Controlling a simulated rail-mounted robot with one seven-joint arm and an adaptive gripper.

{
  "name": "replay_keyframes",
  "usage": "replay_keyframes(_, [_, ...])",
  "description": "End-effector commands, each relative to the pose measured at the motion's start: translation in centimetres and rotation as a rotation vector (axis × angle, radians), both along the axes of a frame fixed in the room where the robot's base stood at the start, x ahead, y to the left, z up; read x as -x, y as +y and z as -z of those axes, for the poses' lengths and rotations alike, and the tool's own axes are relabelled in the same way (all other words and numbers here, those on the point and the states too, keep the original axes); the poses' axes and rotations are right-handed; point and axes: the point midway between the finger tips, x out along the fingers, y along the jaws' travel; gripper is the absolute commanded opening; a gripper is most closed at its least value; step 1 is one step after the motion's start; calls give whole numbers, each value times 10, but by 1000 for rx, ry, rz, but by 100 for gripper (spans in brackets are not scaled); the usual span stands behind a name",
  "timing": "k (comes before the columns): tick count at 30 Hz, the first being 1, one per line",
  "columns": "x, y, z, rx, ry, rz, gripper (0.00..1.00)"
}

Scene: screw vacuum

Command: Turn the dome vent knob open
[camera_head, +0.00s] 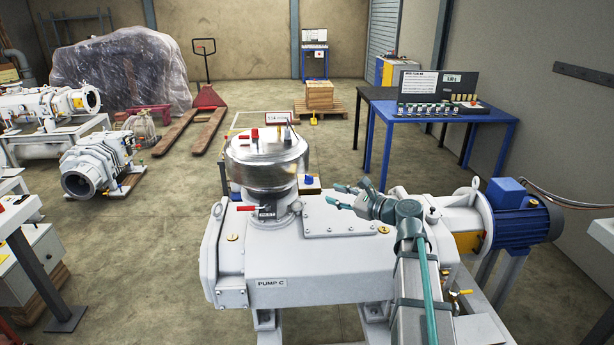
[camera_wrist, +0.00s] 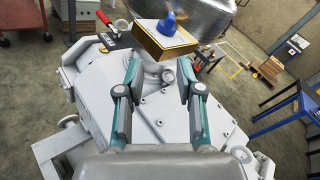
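A shiny metal dome (camera_head: 266,160) stands on top of the white pump marked PUMP C (camera_head: 330,262). A blue knob (camera_head: 308,180) sits on a small box (camera_head: 310,188) at the dome's right side. In the wrist view the blue knob (camera_wrist: 168,22) stands on the box's pale top, beyond my fingertips. A small red part (camera_head: 255,134) shows on the dome's lid; I cannot tell which part is the vent knob. My gripper (camera_head: 334,195) is open and empty above the pump, right of the dome and apart from the blue knob. Its spread fingers (camera_wrist: 158,68) show in the wrist view.
A red lever (camera_head: 247,208) sticks out left below the dome. A sign (camera_head: 279,118) stands by the lid. A blue motor (camera_head: 520,208) is at the right end of the pump. A blue table (camera_head: 430,112) stands behind right. The space above the pump is open.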

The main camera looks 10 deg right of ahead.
Motion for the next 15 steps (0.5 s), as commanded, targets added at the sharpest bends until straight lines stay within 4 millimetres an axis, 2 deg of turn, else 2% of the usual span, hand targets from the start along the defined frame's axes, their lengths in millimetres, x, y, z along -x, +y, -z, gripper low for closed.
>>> replay_keyframes(3, [-3,0,-16,-227,76,17,36])
replay_keyframes(6, [-3,0,-23,-345,133,24,36])
replay_keyframes(11, [-6,1,-23,-408,186,32,36])
replay_keyframes(15, [-15,7,-23,-412,190,32,36])
